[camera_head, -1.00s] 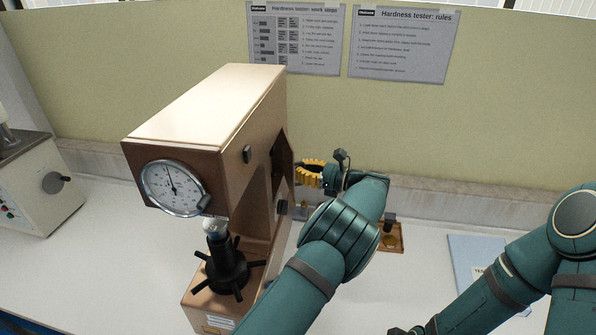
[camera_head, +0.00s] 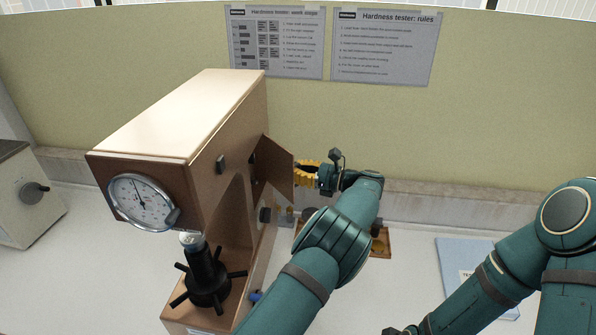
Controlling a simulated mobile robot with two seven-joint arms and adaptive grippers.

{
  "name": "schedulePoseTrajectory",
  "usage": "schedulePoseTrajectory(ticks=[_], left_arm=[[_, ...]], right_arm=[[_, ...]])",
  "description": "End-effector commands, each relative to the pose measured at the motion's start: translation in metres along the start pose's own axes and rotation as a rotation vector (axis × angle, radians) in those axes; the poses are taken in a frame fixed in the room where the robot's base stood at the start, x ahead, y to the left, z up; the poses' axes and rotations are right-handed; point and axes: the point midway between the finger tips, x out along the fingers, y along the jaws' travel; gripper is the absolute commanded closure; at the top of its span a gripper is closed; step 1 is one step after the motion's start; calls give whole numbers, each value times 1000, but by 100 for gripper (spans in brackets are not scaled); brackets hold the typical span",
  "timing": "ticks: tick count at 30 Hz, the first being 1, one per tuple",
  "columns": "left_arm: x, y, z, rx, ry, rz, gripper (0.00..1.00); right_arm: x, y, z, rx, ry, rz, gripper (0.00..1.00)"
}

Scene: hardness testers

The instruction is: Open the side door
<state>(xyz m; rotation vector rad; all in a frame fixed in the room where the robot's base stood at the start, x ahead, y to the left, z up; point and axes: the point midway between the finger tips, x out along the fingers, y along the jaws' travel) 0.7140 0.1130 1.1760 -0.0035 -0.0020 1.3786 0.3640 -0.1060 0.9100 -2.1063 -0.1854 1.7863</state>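The hardness tester (camera_head: 180,120) is a tan and brown cabinet with a round dial (camera_head: 142,202) on its front. Its side door (camera_head: 276,167) is a brown panel on the right flank, swung partly outward, with a dark opening beside it. My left gripper (camera_head: 300,173), with yellow fingers, is at the door's free edge. A dark gap shows between the fingers; whether they touch the door is unclear. My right gripper (camera_head: 398,331) barely shows at the bottom edge, and its fingers cannot be made out.
A wooden tray (camera_head: 382,243) lies on the white table behind my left arm. A blue folder (camera_head: 462,262) lies to the right. Another machine (camera_head: 28,195) stands at far left. A yellow-green wall panel with two posters (camera_head: 385,45) closes off the back.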

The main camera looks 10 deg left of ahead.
Motion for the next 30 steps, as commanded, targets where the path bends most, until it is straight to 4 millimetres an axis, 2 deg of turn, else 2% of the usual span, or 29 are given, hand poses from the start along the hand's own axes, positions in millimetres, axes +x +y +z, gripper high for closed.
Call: schedulePoseTrajectory(ticks=[5, 6, 8, 23, 26, 30], left_arm=[[-3, 0, -1, 1, 3, -3, 100], [-3, 0, -1, 1, 3, -3, 81], [-3, 0, -1, 2, 3, -3, 61], [-6, 0, -1, 0, 1, -2, 61], [-17, 0, -1, -1, 1, -3, 61], [-43, 0, -1, -1, 0, -7, 61]], right_arm=[[0, 0, 0, 0, 0, 0, 53], [0, 0, 0, 0, 0, 0, 53], [0, 0, 0, 0, 0, 0, 53], [0, 0, 0, 0, 0, 0, 53], [0, 0, 0, 0, 0, 0, 53], [0, 0, 0, 0, 0, 0, 53]])
